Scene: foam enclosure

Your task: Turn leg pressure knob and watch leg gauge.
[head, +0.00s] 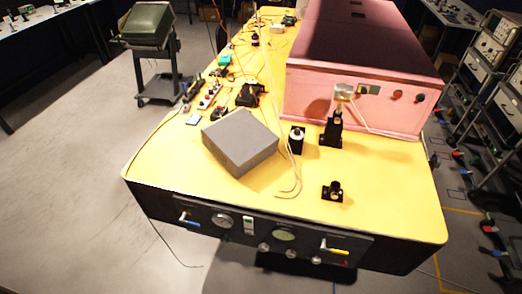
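A dark control panel (200,228) runs along the front edge of the yellow-topped table. A round white-faced gauge (222,220) sits on its left part, and an oval greenish gauge (285,235) sits nearer the middle. Three small silver knobs line the lower edge: a left one (263,247), a middle one (290,254) and a right one (315,260). The labels and needles are too small to read, so I cannot tell which knob and gauge belong to the leg. Neither of my grippers is in view.
The panel also carries a blue-handled lever (188,220) and a yellow-handled lever (334,249). A grey box (240,141), black mounts and loose cables lie on the tabletop (390,205). A pink enclosure (300,90) stands behind. Open floor (70,200) lies left; equipment racks (490,70) stand right.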

